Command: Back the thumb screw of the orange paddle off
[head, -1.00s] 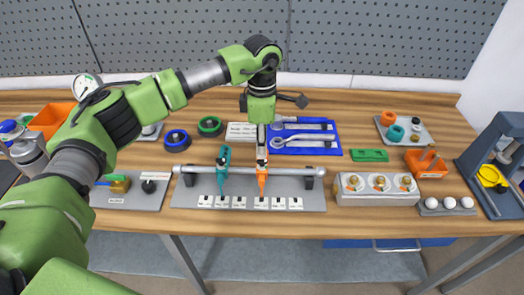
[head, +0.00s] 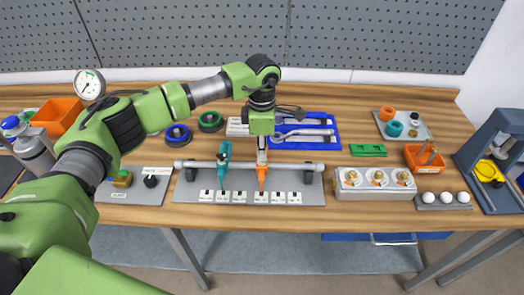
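The orange paddle (head: 262,181) hangs on the grey horizontal rod (head: 290,167) of the stand on the workbench. A teal paddle (head: 223,172) hangs on the same rod to its left. My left gripper (head: 262,158) points down at the top of the orange paddle, around where it meets the rod. Its fingers look narrow from here; I cannot tell whether they touch or close on anything. The orange paddle's thumb screw is hidden or too small to make out. My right gripper is not in view.
Small white labelled tiles (head: 223,196) line the front of the stand's grey base plate (head: 310,187). A blue tool tray (head: 330,143) with wrenches lies behind the rod. A grey block with brass-coloured fittings (head: 373,190) stands to the right. Green block (head: 368,150) lies behind it.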

